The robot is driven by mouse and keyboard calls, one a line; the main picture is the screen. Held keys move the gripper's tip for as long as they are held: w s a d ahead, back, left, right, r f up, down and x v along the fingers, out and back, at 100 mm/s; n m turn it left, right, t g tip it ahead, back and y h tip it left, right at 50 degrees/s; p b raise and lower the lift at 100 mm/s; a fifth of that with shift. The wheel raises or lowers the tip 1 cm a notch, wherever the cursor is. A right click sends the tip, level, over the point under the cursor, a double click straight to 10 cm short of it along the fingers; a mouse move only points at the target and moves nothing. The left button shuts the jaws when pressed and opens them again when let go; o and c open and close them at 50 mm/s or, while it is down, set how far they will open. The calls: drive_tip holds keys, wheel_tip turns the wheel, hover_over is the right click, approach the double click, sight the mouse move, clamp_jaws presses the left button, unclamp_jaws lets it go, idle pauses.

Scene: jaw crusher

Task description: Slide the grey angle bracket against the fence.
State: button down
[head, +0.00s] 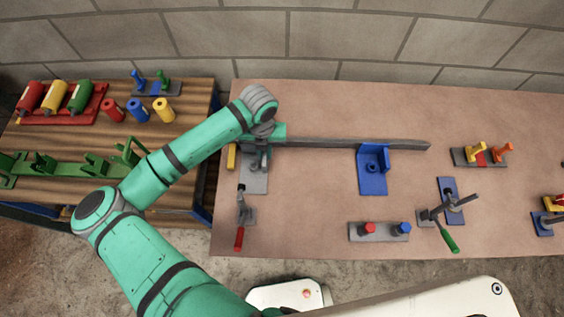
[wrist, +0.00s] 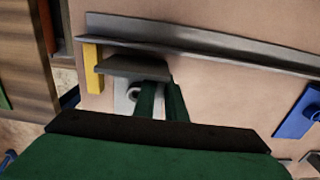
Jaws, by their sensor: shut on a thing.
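The grey angle bracket (head: 254,180) lies at the left of the brown table, its base plate toward the front edge. In the wrist view its upright plate (wrist: 135,67) faces the fence (wrist: 205,41), with a narrow strip of tabletop showing between them. The fence (head: 350,144) is a long dark grey bar. A yellow block (wrist: 92,70) stands at the bracket's left; I cannot tell if they touch. My gripper (wrist: 161,98) is shut on the bracket behind its upright plate. The exact grip is partly hidden.
A blue angle bracket (head: 373,170) stands near the fence's right part. A red-handled toggle clamp (head: 241,222) stands just in front of the grey bracket. A grey plate with red and blue knobs (head: 379,232) lies at the front. The tabletop between the brackets is clear.

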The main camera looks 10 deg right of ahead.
drive_tip(key=shift+w, duration=0.1)
drive_tip(key=shift+d, duration=0.15)
drive_tip(key=shift+a, duration=0.3)
drive_tip(key=shift+w+d, duration=0.35)
drive_tip(key=shift+w, duration=0.45)
drive_tip(key=shift+w, duration=0.1)
drive_tip(key=shift+a, duration=0.15)
drive_tip(key=shift+w+a, duration=0.2)
drive_tip(key=shift+a, duration=0.85)
